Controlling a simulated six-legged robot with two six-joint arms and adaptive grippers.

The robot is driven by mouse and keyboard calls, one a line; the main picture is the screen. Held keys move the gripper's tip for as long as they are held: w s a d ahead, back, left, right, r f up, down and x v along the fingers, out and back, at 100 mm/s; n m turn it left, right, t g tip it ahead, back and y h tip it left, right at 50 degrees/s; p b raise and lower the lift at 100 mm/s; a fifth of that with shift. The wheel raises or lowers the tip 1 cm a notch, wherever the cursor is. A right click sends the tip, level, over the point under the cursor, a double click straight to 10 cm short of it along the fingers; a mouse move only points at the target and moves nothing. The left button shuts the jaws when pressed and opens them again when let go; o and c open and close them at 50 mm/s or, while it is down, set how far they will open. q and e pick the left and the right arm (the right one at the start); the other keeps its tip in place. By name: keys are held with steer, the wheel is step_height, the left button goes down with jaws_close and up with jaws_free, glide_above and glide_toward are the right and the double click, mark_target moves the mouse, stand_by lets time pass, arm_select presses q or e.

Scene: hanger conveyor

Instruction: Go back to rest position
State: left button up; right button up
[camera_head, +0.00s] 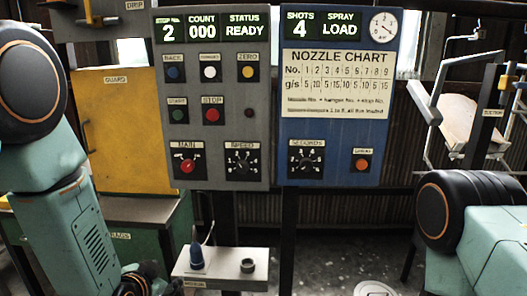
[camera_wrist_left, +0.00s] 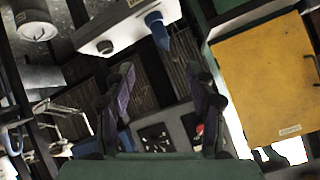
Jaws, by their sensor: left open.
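My left arm comes down the left side of the head view, and its gripper end is mostly out of the picture at the bottom. In the left wrist view my left gripper (camera_wrist_left: 165,78) has its two dark fingers spread apart with nothing between them. My right arm shows as teal links and a black joint at the lower right of the head view. Its gripper is not in either view.
The grey control panel (camera_head: 212,130) and blue panel (camera_head: 338,150) stand ahead. Below them is a small shelf (camera_head: 222,270) with a blue-topped part (camera_head: 196,257). A yellow guard (camera_head: 118,130) is at left, a hanging frame (camera_head: 437,105) with a pale load (camera_head: 470,122) at right.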

arm_select(q)
steer(key=s+f+n+g, duration=0.2)
steer(key=s+f, duration=0.4)
steer(key=s, duration=0.5)
steer(key=s+f+n+g, duration=0.2)
steer(key=s+f+g, duration=0.3)
steer(key=s, duration=0.7)
steer(key=s+f+n+g, duration=0.1)
steer(key=s+f+g, duration=0.3)
steer(key=s+f, duration=0.5)
steer(key=s, duration=0.3)
steer(key=shift+s+n+b, duration=0.15)
steer(key=shift+n+b, duration=0.15)
steer(key=shift+n, duration=0.1)
steer(key=shift+a+r, duration=0.1)
steer(key=shift+a, duration=0.05)
